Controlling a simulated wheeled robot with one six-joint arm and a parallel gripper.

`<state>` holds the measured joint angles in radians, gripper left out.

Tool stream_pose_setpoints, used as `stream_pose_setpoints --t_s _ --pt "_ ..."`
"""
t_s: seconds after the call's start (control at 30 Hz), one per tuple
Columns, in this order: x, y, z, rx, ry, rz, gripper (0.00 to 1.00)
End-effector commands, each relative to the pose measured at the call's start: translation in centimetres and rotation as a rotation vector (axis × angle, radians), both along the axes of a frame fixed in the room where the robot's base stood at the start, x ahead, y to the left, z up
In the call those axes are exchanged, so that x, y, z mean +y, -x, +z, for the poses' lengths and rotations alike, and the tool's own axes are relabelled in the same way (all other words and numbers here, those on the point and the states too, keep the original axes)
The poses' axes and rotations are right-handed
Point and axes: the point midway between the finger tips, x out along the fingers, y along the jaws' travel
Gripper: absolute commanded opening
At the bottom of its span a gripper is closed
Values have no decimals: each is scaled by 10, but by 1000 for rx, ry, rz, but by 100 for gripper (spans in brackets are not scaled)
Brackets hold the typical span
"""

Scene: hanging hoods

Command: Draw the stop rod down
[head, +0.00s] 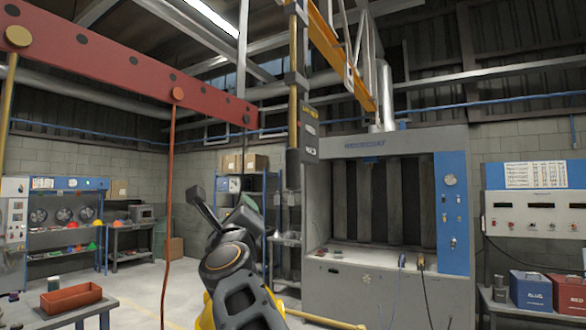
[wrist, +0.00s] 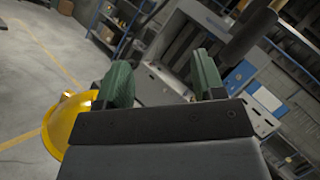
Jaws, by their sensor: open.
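My gripper (head: 221,199) is raised in the middle of the head view, its two fingers spread and nothing between them. In the wrist view my gripper (wrist: 163,78) shows two green pads well apart. No label marks the stop rod. A thin orange-red rod or cord (head: 170,200) hangs from the red beam, left of my gripper. A yellow pole (head: 292,110) with a dark lower end (head: 293,162) hangs to the right of and above my gripper. A dark cylinder (wrist: 246,34) shows beyond the right finger in the wrist view; I cannot tell whether it is that pole's end.
The red beam (head: 110,65) crosses the upper left, with a brass rod (head: 8,105) at its end. A grey booth (head: 320,215) stands at right. A bench (head: 75,312) with an orange tray (head: 71,299) is at lower left. Floor (head: 135,285) is clear between.

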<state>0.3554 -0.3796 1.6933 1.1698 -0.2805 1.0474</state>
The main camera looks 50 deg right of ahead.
Motion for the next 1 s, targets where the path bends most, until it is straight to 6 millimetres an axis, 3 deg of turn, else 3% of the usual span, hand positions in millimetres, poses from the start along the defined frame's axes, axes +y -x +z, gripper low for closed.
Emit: stream_pose_setpoints --t_s 0.03,0.1,0.2,0.33,0.47,1.0 --pt "-12 14 18 -129 -107 -28 63" --pt "-25 32 34 -293 -243 -57 63" --pt "-38 52 46 -463 -378 -86 63" --pt "-50 63 55 -581 -468 -103 63" --pt "-65 60 63 -612 -492 -110 63" --pt "-142 18 99 -608 -489 -109 63"
